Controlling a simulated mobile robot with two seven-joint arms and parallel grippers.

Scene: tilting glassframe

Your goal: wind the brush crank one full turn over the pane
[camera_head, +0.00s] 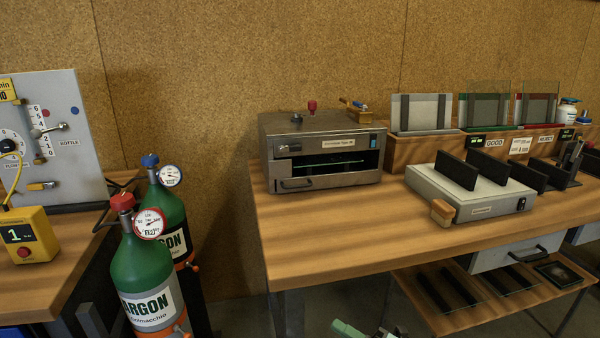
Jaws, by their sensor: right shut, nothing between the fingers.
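A grey metal box machine (275,165) stands at the left end of the wooden bench. A thin green-edged pane (335,163) shows in its dark front opening. On its top is a small crank with a red knob (312,105); a brush under it cannot be made out. A brush with a wooden handle (357,105) lies at the top's back right corner. My right gripper (343,326) is only partly in view at the bottom edge, low in front of the bench. It is shut and empty, well apart from the machine. My left gripper is not in view.
A pale device with black plates (470,205) and a wooden knob stands right on the bench (310,235). Racked panes (488,108) stand behind it. Green argon bottles (140,260) stand left of the bench. The bench front before the machine is clear.

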